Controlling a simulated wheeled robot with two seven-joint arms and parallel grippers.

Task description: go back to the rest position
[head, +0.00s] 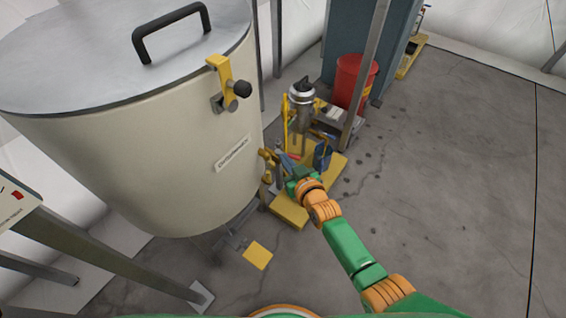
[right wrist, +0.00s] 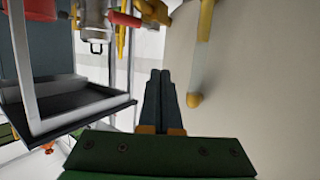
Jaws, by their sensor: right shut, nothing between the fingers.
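My right arm, green and orange, reaches in from the lower right in the head view. Its gripper (head: 284,163) is beside the lower right side of a large cream tank, near a yellow fitting. In the right wrist view the two dark fingers (right wrist: 160,100) are together with nothing between them. The tank wall is to the right of the fingers there, apart from them in the picture. My left gripper does not show in either view.
The cream tank (head: 150,120) has a grey lid with a black handle (head: 172,32) and a yellow latch (head: 225,80). A yellow base (head: 290,213) with tools and a metal canister (head: 301,97) stands beside it. A red bucket (head: 352,80) is behind. The floor at right is clear.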

